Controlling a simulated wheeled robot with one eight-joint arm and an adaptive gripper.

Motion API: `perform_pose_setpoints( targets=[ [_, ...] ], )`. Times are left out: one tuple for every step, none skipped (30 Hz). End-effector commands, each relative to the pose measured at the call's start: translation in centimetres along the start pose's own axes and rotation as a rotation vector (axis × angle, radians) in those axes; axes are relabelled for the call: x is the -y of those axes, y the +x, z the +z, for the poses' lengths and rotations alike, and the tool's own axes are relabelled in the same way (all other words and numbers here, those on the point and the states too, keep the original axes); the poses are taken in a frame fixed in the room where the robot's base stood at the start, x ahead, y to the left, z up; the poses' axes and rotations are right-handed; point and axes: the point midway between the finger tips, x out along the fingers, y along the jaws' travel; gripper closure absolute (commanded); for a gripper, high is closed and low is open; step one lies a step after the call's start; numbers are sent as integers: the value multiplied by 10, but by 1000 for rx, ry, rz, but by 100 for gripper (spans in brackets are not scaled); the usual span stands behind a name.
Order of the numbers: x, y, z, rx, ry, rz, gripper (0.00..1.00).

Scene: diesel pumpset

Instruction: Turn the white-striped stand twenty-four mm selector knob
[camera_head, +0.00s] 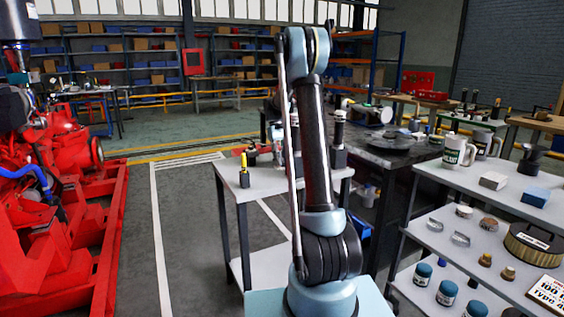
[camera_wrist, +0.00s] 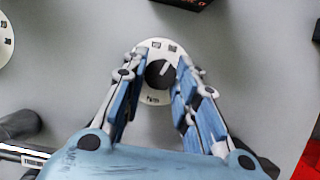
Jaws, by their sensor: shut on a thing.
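The selector knob (camera_wrist: 158,74) is black and round with a white stripe. In the wrist view it sits on a round white dial plate (camera_wrist: 153,98) with small dark marks, on a grey surface. The stripe points up and slightly right in that view. My gripper (camera_wrist: 161,63) has one blue-padded finger on each side of the knob and is shut on it. The finger pads partly cover the plate's left and right sides. In the head view my arm stands in front of a small grey-topped stand, and I cannot make out the knob or gripper there.
A second white round plate (camera_wrist: 4,40) is at the wrist view's left edge. In the head view, a yellow-and-black item (camera_head: 243,172) stands on the small grey stand (camera_head: 228,181). A loaded shelf rack (camera_head: 425,238) is at right and red machinery (camera_head: 50,240) at left. Floor between is clear.

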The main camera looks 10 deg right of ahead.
Motion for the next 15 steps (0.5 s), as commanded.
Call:
perform_pose_setpoints(
  targets=[
    [-1,0,-1,-3,1,0,97],
    [0,0,-1,-3,2,0,97],
    [-1,0,-1,-3,2,0,97],
    [-1,0,-1,-3,2,0,97],
    [-1,0,-1,-3,2,0,97],
    [-1,0,-1,-3,1,0,97],
    [-1,0,-1,-3,1,0,97],
    [-1,0,-1,-3,1,0,97],
    [-1,0,-1,-3,1,1,97],
    [-1,0,-1,-3,1,1,71],
    [-1,0,-1,-2,1,1,64],
    [-1,0,-1,-2,1,0,55],
    [-1,0,-1,-2,1,0,53],
    [0,0,-1,-2,1,0,53],
    [0,0,0,-1,1,0,53]
  ],
)
